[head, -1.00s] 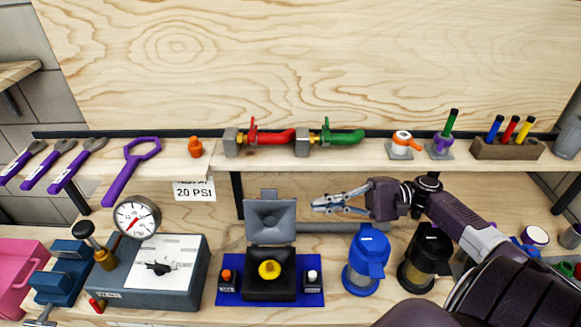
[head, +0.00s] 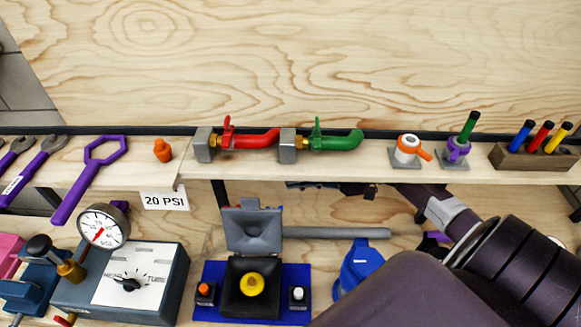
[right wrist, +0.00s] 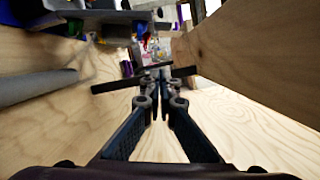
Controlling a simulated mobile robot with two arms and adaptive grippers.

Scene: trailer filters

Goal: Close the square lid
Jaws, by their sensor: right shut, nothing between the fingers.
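The square lid (head: 250,229) is grey and stands open, raised at the back of a black square box (head: 268,302). The box has a yellow round piece (head: 253,284) inside and sits on a blue base. My right gripper (head: 303,185) is behind and to the right of the lid, under the shelf edge, which partly hides it. Its fingers also show in the right wrist view (right wrist: 157,72), close together with nothing between them. I cannot tell whether it touches the lid. My left gripper is out of view.
A grey pipe (head: 340,233) runs right of the lid. A blue filter (head: 358,265) stands right of the box, partly behind my arm. A gauge unit (head: 172,283) stands on the left. The shelf above holds red (head: 250,139) and green (head: 335,141) valves.

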